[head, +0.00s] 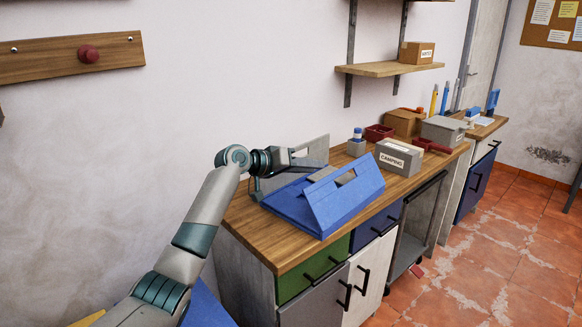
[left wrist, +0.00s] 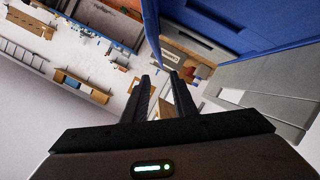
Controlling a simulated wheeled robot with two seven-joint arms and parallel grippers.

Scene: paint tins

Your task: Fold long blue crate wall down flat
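The blue crate (head: 290,208) sits on the wooden counter. Its long blue wall (head: 348,202) with a handle slot stands tilted up on the near side; other blue parts lie low to its left. My left gripper (head: 312,166) reaches in from the left above the crate's far side, behind the raised wall. In the left wrist view its two fingers (left wrist: 160,76) are apart, with nothing clearly held. A blue panel edge (left wrist: 151,28) shows just beyond the fingertips; whether it touches them I cannot tell. My right gripper is not in view.
A grey panel (head: 312,150) stands upright behind the gripper. A grey box labelled CAMPING (head: 398,158), a small jar (head: 356,144) and red trays (head: 379,132) stand to the right. Bare counter (head: 250,228) lies front left. A shelf (head: 388,68) hangs above.

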